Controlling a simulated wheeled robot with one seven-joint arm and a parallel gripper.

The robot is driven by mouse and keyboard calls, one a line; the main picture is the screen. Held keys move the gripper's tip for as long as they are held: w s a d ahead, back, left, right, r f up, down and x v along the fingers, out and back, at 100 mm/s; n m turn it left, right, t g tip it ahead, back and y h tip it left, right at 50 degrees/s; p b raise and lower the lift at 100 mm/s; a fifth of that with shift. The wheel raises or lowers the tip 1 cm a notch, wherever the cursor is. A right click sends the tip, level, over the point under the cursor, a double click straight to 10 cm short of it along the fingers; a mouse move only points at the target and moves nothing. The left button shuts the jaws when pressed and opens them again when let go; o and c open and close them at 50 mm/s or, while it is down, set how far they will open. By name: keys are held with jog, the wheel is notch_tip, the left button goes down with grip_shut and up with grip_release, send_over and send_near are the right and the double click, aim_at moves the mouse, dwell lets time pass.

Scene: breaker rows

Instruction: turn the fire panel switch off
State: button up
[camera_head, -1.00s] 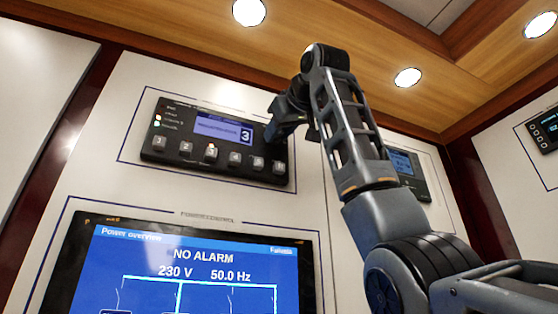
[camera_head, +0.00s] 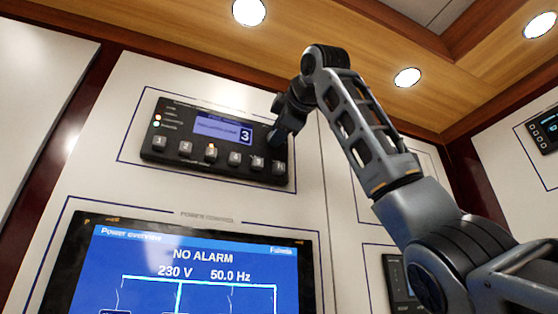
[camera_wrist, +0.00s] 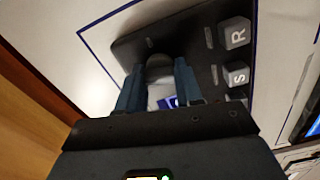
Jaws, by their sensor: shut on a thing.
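A black control panel (camera_head: 222,163) is mounted on the white wall at upper left of the head view. It has a small blue display showing 3 and a row of grey keys. It also shows, turned, in the wrist view (camera_wrist: 196,42), with keys S and R. A rounded dark grey knob (camera_wrist: 160,66) on this panel sits between my fingers in the wrist view. My gripper (camera_head: 273,141) is at the panel's right end, above the R key, shut on the knob. The fingers (camera_wrist: 160,84) hide the knob's sides. In the head view my gripper hides the knob. The panel's heading is unreadable.
A large screen (camera_head: 190,262) reading NO ALARM is below the panel. Another dark device (camera_head: 398,278) is at lower right, partly behind my arm. A further panel (camera_head: 546,130) is on the right wall. A wooden ceiling with lamps is above.

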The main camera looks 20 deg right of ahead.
jog(key=shift+n, duration=1.2)
jog(key=shift+a, duration=0.1)
jog(key=o, duration=1)
jog(key=shift+s, duration=0.1)
jog(key=s+b, duration=0.2)
jog(key=s, duration=0.5)
jog(key=shift+s+b, duration=0.35)
jog(key=shift+b, duration=0.05)
